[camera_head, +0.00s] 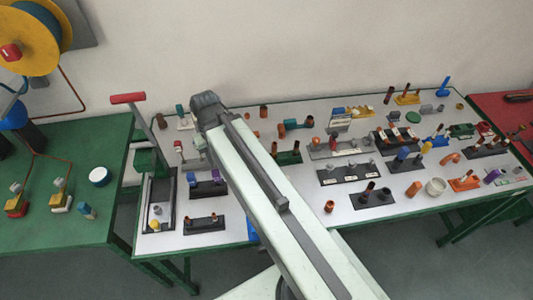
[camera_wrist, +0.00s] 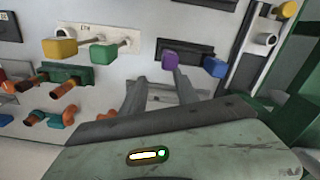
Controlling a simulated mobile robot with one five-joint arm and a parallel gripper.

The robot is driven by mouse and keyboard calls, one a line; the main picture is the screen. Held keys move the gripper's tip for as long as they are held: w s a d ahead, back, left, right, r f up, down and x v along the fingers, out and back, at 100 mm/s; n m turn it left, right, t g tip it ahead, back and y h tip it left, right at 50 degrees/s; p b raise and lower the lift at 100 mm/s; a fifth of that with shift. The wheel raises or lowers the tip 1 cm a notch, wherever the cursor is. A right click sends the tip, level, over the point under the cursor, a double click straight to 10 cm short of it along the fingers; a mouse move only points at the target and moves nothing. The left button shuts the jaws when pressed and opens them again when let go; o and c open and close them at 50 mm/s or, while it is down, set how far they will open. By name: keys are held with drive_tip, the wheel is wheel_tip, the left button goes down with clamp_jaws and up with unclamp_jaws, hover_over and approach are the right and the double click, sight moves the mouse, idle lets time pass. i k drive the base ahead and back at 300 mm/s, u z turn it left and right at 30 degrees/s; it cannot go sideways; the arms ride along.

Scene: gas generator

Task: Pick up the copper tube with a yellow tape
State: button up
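My gripper (camera_wrist: 160,88) shows in the wrist view with two grey fingers apart and nothing visible between them. In the head view my arm reaches to the left part of the white-topped table, and its fingers are hard to make out. In the wrist view a yellow-ended piece (camera_wrist: 60,48) stands left of the fingers, and a purple-ended piece (camera_wrist: 169,60) is just beyond them. A yellow-topped upright piece (camera_head: 426,148) stands on the right of the table in the head view. I cannot tell which piece is the copper tube with yellow tape.
The white-topped table (camera_head: 285,216) carries several dark racks with coloured pieces. A tall stand with a red handle (camera_head: 128,98) rises at its left edge. A green table (camera_head: 95,222) with a yellow reel (camera_head: 32,55) is at left, and a red table (camera_head: 490,103) at right.

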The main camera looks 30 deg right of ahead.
sight(274, 152)
drive_tip(key=u, duration=0.05)
drive_tip(key=k, duration=1.75)
drive_tip(key=u, duration=0.45)
drive_tip(key=i, duration=2.15)
